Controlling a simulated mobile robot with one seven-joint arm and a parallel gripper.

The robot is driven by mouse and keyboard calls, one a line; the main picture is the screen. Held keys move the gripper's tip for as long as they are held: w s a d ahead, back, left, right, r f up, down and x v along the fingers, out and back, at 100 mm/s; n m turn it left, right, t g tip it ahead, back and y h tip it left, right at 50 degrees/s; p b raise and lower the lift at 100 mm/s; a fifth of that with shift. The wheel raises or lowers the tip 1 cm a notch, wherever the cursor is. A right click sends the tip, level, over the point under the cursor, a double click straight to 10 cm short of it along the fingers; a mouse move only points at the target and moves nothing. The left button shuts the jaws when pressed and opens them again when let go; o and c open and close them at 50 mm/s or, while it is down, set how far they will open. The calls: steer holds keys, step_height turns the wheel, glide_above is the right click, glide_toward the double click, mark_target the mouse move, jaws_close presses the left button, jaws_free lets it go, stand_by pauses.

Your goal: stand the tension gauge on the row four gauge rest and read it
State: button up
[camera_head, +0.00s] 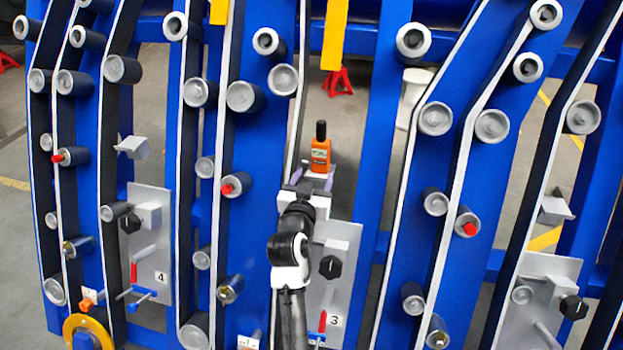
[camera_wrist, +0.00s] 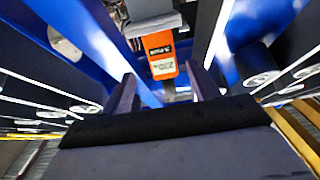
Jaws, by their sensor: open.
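The tension gauge (camera_head: 320,155) is orange with a black top and stands upright in the middle of the head view, above the plate marked 3. A pale support shows at its foot, partly hidden by my gripper. In the wrist view the gauge (camera_wrist: 161,55) lies between my fingers, its display upside down and too small to read surely. My gripper (camera_head: 308,182) is open, its fingers at either side of the gauge's lower part; I cannot tell whether they touch it. A grey block (camera_head: 133,147) above the plate marked 4, apparently the row four gauge rest, is empty.
The plate marked 4 (camera_head: 150,270) is at left and the plate marked 3 (camera_head: 345,240) is behind my arm. Blue uprights, belts and protruding rollers (camera_head: 241,96) crowd both sides. Another grey block (camera_head: 555,211) is at right. Open gaps show the floor behind.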

mark_target(320, 139)
steer(key=shift+w+d+p, duration=0.2)
steer(key=shift+w+d, duration=0.1)
steer(key=shift+w, duration=1.25)
steer(key=shift+w+d+p, duration=0.25)
steer(key=shift+w, duration=1.3)
steer(key=shift+w+d+p, duration=0.2)
steer(key=shift+w+d, duration=0.1)
steer(key=shift+w, duration=1.25)
steer(key=shift+r, duration=0.15)
steer(key=c, duration=1)
steer(key=shift+r+p, duration=1.95)
steer(key=shift+r, duration=1.05)
steer(key=shift+f, duration=0.1)
